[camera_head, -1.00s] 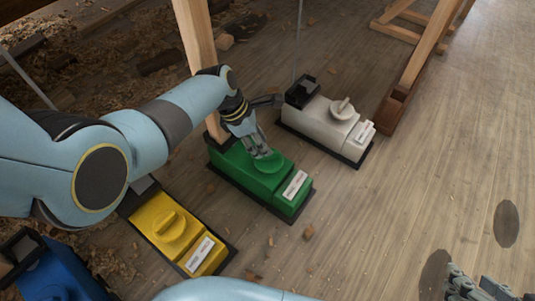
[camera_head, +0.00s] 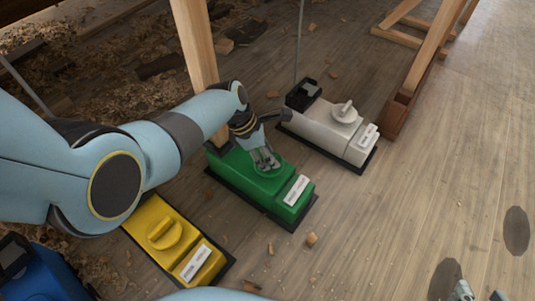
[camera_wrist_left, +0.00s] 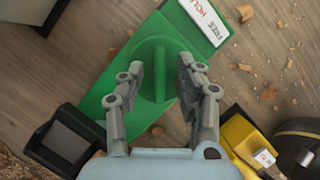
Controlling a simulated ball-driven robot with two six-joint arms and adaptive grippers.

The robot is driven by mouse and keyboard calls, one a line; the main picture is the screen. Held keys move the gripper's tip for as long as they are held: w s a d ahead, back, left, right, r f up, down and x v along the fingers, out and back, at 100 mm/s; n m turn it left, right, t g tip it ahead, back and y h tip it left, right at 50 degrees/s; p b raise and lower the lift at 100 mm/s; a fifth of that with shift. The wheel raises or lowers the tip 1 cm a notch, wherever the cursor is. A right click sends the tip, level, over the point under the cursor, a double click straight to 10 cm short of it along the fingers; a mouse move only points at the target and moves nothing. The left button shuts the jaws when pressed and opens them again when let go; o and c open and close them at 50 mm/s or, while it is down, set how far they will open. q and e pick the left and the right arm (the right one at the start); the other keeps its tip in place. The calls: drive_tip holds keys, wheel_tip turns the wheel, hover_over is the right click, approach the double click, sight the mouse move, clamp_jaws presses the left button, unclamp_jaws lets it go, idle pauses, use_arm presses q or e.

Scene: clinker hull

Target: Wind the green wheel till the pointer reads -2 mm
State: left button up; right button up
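The green wheel (camera_head: 267,171) is a round knob with a raised bar, on top of a green housing (camera_head: 236,164). In the left wrist view, the wheel's bar (camera_wrist_left: 159,73) stands between the fingers of my left gripper (camera_wrist_left: 161,66), with a visible gap on each side. The gripper (camera_head: 266,161) is open, low over the wheel. The green housing's dark box (camera_wrist_left: 65,141) shows at lower left in the wrist view; no pointer or scale can be read in it. My right gripper (camera_head: 481,292) is at the bottom right edge, partly cut off, fingers apart and empty.
A white unit (camera_head: 329,125) stands behind right of the green one, a yellow unit (camera_head: 170,236) in front left, and a blue unit (camera_head: 45,278) at lower left. A wooden post (camera_head: 195,45) rises close behind the green housing.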

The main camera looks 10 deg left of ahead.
use_arm(q)
clamp_jaws()
drive_tip(key=shift+w+m+g, duration=0.1)
drive_tip(key=shift+m+g, duration=0.3)
drive_tip(key=shift+m, duration=0.6)
drive_tip(key=shift+m+g, duration=0.4)
drive_tip(key=shift+m, duration=1.1)
drive_tip(key=shift+m+g+b, duration=0.3)
drive_tip(key=shift+m+g, duration=0.2)
drive_tip(key=shift+m, duration=0.8)
use_arm(e)
drive_tip(key=shift+w+a+r+t, duration=0.2)
drive_tip(key=shift+w+r+t, duration=0.8)
drive_tip(key=shift+w+r, duration=1)
